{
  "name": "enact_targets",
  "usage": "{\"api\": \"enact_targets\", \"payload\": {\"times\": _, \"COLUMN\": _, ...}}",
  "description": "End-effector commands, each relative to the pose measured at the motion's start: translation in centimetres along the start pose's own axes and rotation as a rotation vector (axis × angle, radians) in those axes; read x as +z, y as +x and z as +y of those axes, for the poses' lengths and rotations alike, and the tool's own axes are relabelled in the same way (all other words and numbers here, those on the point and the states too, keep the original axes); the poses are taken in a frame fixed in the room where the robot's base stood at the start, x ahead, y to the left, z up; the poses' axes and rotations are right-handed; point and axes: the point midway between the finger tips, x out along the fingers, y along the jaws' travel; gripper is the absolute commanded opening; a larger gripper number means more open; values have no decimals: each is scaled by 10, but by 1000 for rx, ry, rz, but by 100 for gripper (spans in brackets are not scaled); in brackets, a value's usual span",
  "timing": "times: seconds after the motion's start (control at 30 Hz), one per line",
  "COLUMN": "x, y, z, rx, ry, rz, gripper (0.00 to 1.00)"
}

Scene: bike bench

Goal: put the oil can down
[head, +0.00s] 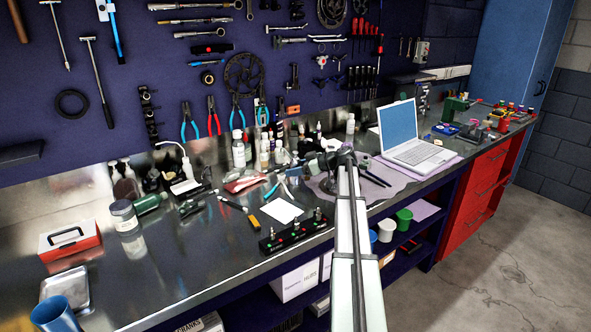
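My arm reaches up from the bottom edge over the bench, and my gripper (330,165) is at its far end, small and dark, above a greyish cloth (385,190). The fingers blend with dark shapes behind them, so I cannot see whether they are open or shut or on something. I cannot pick out the oil can with certainty. A white bottle with a thin curved spout (187,168) stands at the back of the bench, left of middle, apart from my gripper.
Bottles (238,150) crowd the back left of my gripper. An open laptop (415,140) is to the right. A black box with knobs (296,235) and white paper (282,211) lie in front left. A red-and-white box (70,240) is far left. Bare steel shows at front left.

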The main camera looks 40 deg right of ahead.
Motion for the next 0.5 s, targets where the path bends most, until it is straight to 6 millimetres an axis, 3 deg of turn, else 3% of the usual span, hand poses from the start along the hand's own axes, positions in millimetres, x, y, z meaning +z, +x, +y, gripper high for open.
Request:
{"api": "enact_targets", "payload": {"times": 0.2, "x": 0, "y": 0, "z": 0, "rx": 0, "ry": 0, "rz": 0, "gripper": 77}}
{"api": "enact_targets", "payload": {"times": 0.5, "x": -3, "y": -2, "z": 0, "rx": 0, "ry": 0, "rz": 0, "gripper": 77}}
